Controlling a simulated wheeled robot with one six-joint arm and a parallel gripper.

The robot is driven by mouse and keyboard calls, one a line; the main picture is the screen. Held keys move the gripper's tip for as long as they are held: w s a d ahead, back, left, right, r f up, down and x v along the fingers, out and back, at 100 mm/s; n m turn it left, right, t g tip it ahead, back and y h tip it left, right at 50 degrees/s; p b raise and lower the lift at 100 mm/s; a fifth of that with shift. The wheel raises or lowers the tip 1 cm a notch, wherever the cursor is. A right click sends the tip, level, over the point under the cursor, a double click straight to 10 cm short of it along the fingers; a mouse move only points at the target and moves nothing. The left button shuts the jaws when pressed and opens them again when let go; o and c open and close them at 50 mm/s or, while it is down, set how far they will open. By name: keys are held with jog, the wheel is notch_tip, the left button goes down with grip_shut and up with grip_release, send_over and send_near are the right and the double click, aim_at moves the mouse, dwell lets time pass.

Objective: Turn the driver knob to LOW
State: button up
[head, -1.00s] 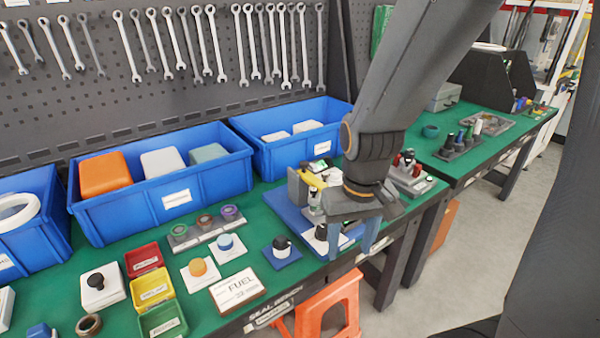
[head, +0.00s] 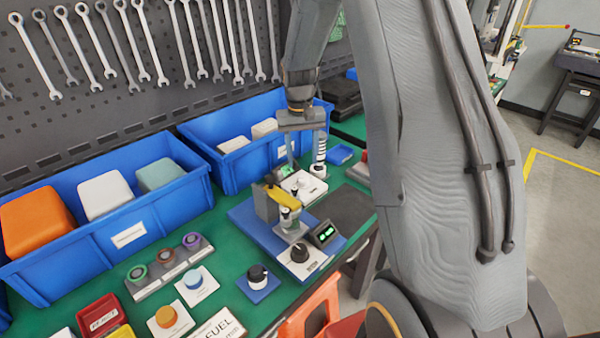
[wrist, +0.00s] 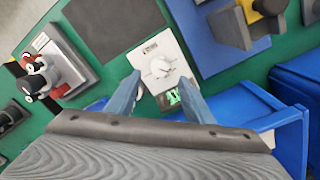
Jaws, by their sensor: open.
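My gripper (head: 305,166) is open above a white plate (head: 316,188) at the back of the bench. In the wrist view, its two blue-grey fingers (wrist: 158,94) are apart, with nothing clearly held between them. A round white knob (wrist: 160,68) sits on that plate just ahead of the fingertips; I cannot tell if they touch it. A lit green display (wrist: 173,98) shows between the fingers. The plate's label is too small to read. A black-and-white striped upright piece (head: 319,150) stands by the right finger.
A yellow-topped fixture (head: 288,197) stands on a blue base (head: 250,232) in front of my gripper. A blue bin (head: 225,165) is close on the left. A dark mat (head: 345,208) lies flat at right. In the wrist view, a red-and-black device (wrist: 38,75) stands at left.

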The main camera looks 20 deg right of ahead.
aim_at(304, 179)
notch_tip(304, 179, down, 7)
jog(key=shift+d+f+p, duration=0.15)
jog(key=shift+p, duration=0.95)
jog(key=c, duration=1.1)
